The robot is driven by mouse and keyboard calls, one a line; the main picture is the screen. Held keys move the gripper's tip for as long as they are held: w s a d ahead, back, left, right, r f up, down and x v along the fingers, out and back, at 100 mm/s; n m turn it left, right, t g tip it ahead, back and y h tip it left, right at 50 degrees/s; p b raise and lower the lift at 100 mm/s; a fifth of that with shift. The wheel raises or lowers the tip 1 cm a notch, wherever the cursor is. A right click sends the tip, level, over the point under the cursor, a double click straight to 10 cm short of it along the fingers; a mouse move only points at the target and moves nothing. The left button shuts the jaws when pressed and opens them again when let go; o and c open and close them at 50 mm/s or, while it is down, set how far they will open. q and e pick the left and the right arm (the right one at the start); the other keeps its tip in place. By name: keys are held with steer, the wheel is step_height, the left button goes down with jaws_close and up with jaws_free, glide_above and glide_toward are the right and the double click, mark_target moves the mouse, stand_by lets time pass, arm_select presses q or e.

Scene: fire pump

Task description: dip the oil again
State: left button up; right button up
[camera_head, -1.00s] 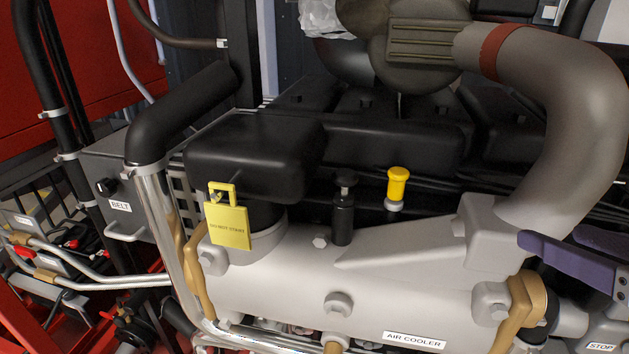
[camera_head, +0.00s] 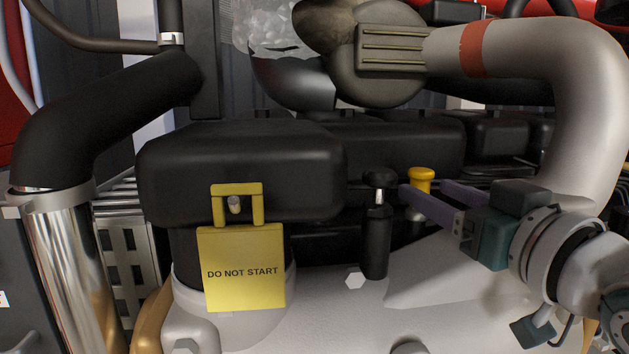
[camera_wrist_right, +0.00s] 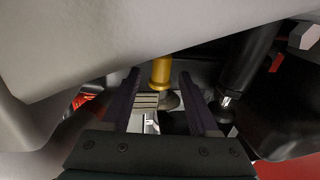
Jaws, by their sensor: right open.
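A yellow knob (camera_head: 421,176), which looks like the oil dipstick's handle, stands upright on the engine behind the grey casting. It also shows as a yellow stem in the right wrist view (camera_wrist_right: 161,73). My right gripper (camera_head: 424,190) comes in from the right with its two purple fingers open, one on each side of the knob's stem. In the right wrist view the stem lies between the fingertips (camera_wrist_right: 160,80), with gaps on both sides and no clear contact. The knob's lower part is partly hidden by the near finger. My left gripper is not in view.
A black plunger (camera_head: 377,235) stands just left of the fingers. A yellow "DO NOT START" tag (camera_head: 243,265) hangs at the left. A black cover (camera_head: 240,175) and a large grey pipe (camera_head: 590,90) bound the space. The grey casting (camera_head: 455,275) lies below the gripper.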

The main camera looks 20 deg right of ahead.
mark_target(426, 189)
steer(key=shift+w+d, duration=0.1)
steer(key=shift+w, duration=1.7)
jaws_close()
